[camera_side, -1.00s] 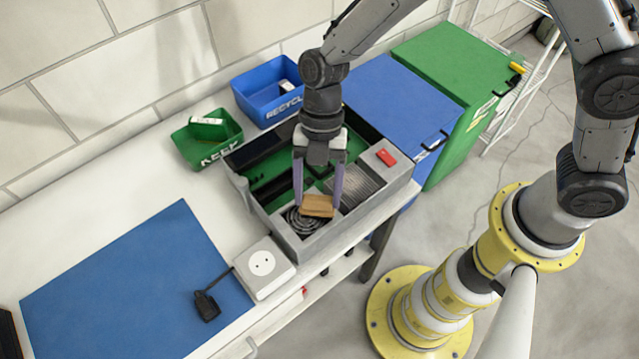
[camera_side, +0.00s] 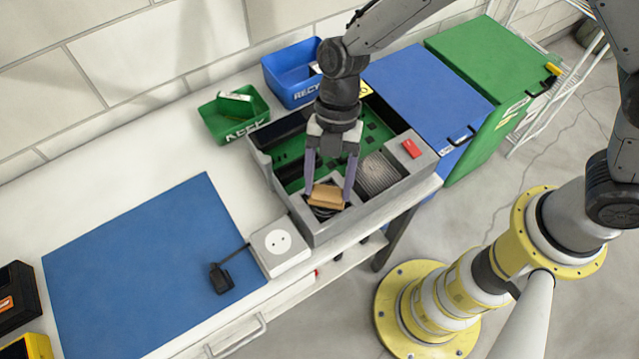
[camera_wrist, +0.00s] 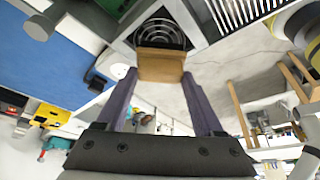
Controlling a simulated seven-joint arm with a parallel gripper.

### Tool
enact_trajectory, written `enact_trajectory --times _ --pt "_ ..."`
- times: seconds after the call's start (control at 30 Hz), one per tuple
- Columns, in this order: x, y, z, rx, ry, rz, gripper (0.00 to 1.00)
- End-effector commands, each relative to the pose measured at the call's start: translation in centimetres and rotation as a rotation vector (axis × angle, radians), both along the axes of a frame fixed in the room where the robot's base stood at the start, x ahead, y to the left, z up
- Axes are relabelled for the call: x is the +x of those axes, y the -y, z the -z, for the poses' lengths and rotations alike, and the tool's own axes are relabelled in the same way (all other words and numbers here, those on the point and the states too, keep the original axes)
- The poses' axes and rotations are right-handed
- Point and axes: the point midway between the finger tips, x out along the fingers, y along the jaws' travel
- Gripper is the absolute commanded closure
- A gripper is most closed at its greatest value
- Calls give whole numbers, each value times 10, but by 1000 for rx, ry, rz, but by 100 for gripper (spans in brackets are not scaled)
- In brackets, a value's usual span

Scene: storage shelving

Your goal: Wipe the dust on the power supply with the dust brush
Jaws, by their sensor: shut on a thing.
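The dust brush, a tan wooden block (camera_side: 327,199), is held between the purple fingers of my gripper (camera_side: 328,192). Its bristles cannot be made out. The brush is over the front left corner of the open grey computer case (camera_side: 405,181), at the round fan grille of the power supply (camera_side: 322,212). It covers much of the grille in the side view. In the wrist view the brush (camera_wrist: 160,66) lies across my fingertips, with the ringed grille (camera_wrist: 160,32) just beyond it. I cannot tell whether the brush touches the grille. No dust can be made out.
A white socket box (camera_side: 279,248) stands left of the case, with a black plug (camera_side: 221,279) on the blue mat (camera_side: 140,262). A green KEEP bin (camera_side: 222,127) and a blue RECYCLE bin (camera_side: 287,78) stand behind. Large blue (camera_side: 425,92) and green (camera_side: 490,60) containers are at right.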

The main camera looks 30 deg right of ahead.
Motion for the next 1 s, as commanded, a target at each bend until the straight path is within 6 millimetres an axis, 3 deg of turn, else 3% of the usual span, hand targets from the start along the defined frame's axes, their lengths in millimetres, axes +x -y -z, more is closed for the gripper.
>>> enact_trajectory --times 0.47,0.57,1.0 --pt "0 42 -2 1 2 1 75" --pt "1 40 -21 4 7 -1 75" --pt "1 41 -59 0 5 -1 75"
